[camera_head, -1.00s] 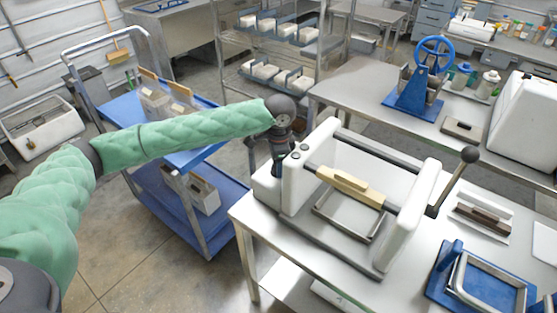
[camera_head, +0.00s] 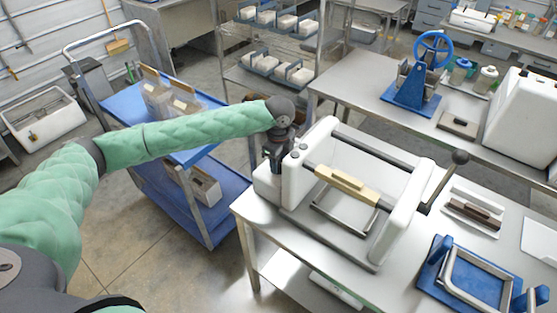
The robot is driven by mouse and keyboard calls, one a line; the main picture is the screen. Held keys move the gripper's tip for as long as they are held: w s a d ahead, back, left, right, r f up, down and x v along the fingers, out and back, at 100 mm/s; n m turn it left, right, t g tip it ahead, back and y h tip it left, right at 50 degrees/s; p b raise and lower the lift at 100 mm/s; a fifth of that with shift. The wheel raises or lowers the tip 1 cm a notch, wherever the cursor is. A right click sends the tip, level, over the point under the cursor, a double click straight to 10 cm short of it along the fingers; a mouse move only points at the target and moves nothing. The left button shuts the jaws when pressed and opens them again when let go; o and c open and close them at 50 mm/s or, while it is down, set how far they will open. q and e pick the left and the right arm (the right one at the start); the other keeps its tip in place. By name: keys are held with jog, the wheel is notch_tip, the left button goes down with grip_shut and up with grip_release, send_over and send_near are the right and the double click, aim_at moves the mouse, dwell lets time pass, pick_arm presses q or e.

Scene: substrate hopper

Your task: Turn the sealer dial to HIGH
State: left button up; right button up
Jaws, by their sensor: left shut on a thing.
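The sealer (camera_head: 300,183) is a white machine with two side walls, dark cross bars and a cream block (camera_head: 347,184) at its middle. It stands on the steel table (camera_head: 262,222). My left gripper (camera_head: 275,166) points down at the sealer's left end, over the low white housing (camera_head: 266,184) there. It is shut on the sealer dial, which the gripper hides; the dial's setting and markings cannot be read. My right gripper is not in view.
A black-knobbed lever (camera_head: 459,158) rises at the sealer's right. A blue fixture with a metal frame (camera_head: 438,272) lies at the front right. A blue cart (camera_head: 203,222) stands left of the table. A blue hand-wheel press (camera_head: 411,97) is on the rear table.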

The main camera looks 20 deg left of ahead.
pick_arm(q)
jog(key=shift+r, duration=0.1)
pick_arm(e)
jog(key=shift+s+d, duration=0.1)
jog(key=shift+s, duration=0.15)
pick_arm(q)
jog(key=o, duration=1)
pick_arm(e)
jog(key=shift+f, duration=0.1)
pick_arm(q)
jog(key=shift+r+b, duration=0.4)
jog(key=shift+r, duration=0.15)
notch_tip(320, 180, up, 5)
jog(key=shift+w+b, duration=0.1)
jog(key=shift+b, duration=0.85)
jog(key=shift+r, duration=0.8)
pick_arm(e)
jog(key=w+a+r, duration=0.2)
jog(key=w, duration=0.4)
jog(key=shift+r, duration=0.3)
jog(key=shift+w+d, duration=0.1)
